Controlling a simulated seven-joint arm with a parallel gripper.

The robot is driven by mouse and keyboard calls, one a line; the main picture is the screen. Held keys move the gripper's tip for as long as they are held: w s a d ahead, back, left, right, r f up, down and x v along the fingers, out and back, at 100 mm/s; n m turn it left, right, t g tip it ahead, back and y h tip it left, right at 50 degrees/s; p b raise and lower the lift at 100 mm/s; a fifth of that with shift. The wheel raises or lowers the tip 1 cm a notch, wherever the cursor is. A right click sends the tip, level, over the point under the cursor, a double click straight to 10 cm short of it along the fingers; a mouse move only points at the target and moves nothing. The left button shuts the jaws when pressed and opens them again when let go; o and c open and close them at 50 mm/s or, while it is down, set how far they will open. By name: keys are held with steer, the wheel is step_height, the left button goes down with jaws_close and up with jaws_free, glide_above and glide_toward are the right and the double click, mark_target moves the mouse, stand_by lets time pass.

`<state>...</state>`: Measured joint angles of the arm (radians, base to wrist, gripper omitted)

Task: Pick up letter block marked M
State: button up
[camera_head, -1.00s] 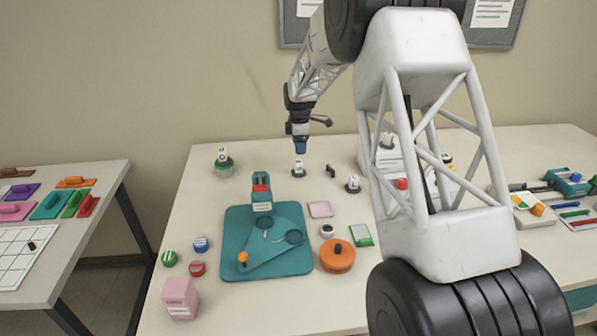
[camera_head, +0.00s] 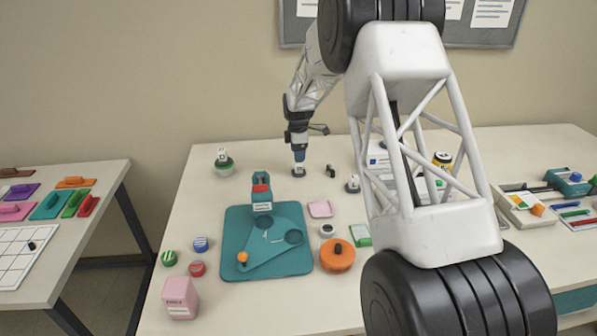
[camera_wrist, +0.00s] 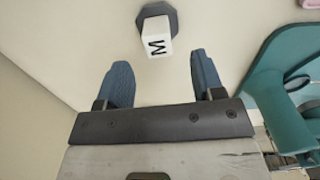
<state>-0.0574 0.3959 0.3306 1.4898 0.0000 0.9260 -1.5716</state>
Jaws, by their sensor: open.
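The letter block marked M (camera_wrist: 157,40) is white with a black M on its face. It sits on a dark hexagonal base (camera_wrist: 160,13) on the table. In the wrist view it lies just beyond the fingertips, roughly centred between them and not touched. My gripper (camera_wrist: 162,75) is open, with two blue fingers and nothing between them. In the head view my gripper (camera_head: 299,160) points down directly above the block (camera_head: 298,169), whose upper part it hides.
A teal board (camera_head: 235,268) lies in front of the block. A white block on a green base (camera_head: 224,168) stands left, a small dark object (camera_head: 331,171) and another block on a dark base (camera_head: 352,184) right. My arm hides part of the table's right side.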

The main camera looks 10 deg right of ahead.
mark_target(299, 167)
stand_by(0.3)
steer(key=shift+w+d+f, duration=0.1)
steer(key=shift+d+f, duration=0.05)
steer(key=shift+f, duration=2.45)
steer(key=shift+c, duration=0.2)
jaws_close()
